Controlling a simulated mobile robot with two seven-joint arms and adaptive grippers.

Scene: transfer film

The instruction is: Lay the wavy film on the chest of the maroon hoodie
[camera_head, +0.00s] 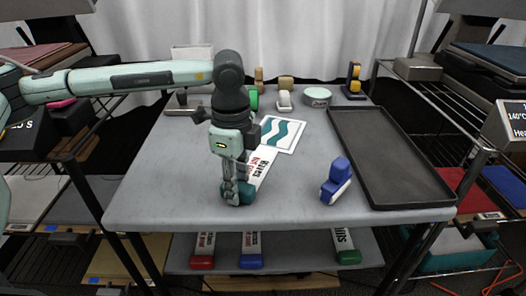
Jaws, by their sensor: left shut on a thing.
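The wavy film (280,134) is a white sheet with teal wave bands, lying flat on the grey table. My left gripper (238,194) points down near the table's front, in front of the film. It is shut on the teal end of a white lettered roll (262,162), which reaches back toward the film; the fingers partly hide this end. I cannot make out a maroon hoodie for certain; a dark reddish flat thing (42,56) lies on the left rack. My right gripper is not in view.
A black tray (395,197) covers the table's right side. A blue and white block (336,181) stands left of its front part. A pale green round tin (317,96) and small blocks stand at the back. The table's left part (160,180) is clear. Racks stand on both sides.

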